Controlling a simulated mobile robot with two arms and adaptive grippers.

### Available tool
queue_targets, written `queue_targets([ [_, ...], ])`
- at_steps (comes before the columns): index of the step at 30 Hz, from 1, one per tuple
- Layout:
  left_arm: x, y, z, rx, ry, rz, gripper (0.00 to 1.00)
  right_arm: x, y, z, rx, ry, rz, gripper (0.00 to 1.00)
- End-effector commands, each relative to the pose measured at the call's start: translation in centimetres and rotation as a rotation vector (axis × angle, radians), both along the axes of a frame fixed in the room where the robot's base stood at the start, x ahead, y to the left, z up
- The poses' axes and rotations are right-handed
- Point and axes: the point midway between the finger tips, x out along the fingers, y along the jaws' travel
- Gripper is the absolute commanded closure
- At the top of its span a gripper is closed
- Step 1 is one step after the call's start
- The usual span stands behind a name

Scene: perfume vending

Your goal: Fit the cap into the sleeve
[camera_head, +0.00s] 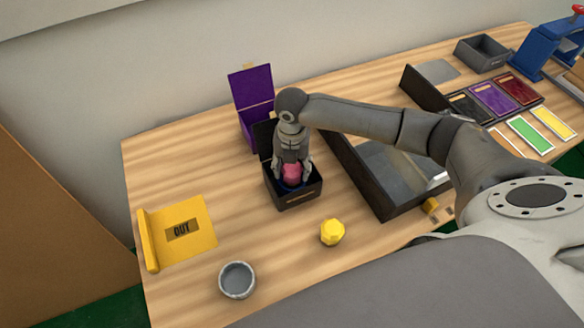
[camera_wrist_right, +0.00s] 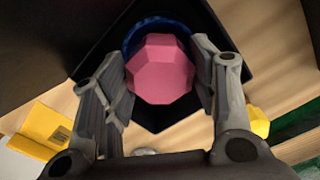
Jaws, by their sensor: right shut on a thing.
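The pink faceted cap (camera_head: 292,174) is between the fingers of my right gripper (camera_head: 293,178), which is shut on it and points down into the open black box (camera_head: 296,199). In the right wrist view the cap (camera_wrist_right: 161,70) shows its flat octagonal top between the fingertips (camera_wrist_right: 162,85). A blue round rim (camera_wrist_right: 150,27), perhaps the sleeve, shows behind the cap inside the box. The cap hides most of this rim, so I cannot tell whether it is seated or just above. My left gripper is not in view.
A purple open box (camera_head: 250,85) stands behind the black box. A dark tray (camera_head: 385,208) lies to the right. A yellow faceted cap (camera_head: 332,232), a grey round cup (camera_head: 237,280) and a yellow OUT pad (camera_head: 190,215) are in front and left. Bare table lies between them.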

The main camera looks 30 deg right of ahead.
Motion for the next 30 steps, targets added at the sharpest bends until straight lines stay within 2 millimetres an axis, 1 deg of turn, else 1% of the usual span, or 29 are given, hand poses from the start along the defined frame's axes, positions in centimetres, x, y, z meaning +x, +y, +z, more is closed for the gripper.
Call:
queue_targets([
  [1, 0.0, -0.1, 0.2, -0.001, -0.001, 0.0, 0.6, -0.1, 0.0, -0.7, -0.001, 0.003, -0.001, 0.75],
  [3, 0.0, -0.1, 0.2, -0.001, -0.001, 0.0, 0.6, 0.0, 0.0, -1.3, -0.001, 0.0, 0.0, 0.75],
  [11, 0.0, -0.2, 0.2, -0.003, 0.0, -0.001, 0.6, 0.0, 0.0, -1.4, -0.002, -0.001, 0.0, 0.75],
  [17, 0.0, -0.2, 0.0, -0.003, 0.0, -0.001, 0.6, -0.1, 0.0, -2.1, -0.002, 0.0, 0.0, 0.75],
  [18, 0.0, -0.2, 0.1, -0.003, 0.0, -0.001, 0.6, -0.1, 0.0, -2.0, -0.001, 0.0, 0.0, 0.42],
  [19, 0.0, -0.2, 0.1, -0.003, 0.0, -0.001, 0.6, -0.1, 0.0, -2.0, -0.001, 0.0, 0.0, 0.38],
  [20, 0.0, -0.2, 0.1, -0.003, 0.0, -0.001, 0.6, -0.1, 0.0, -2.0, -0.001, 0.0, 0.0, 0.37],
  [30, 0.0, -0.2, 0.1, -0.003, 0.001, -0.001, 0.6, 0.0, 0.0, -1.7, -0.001, -0.002, 0.0, 0.37],
])
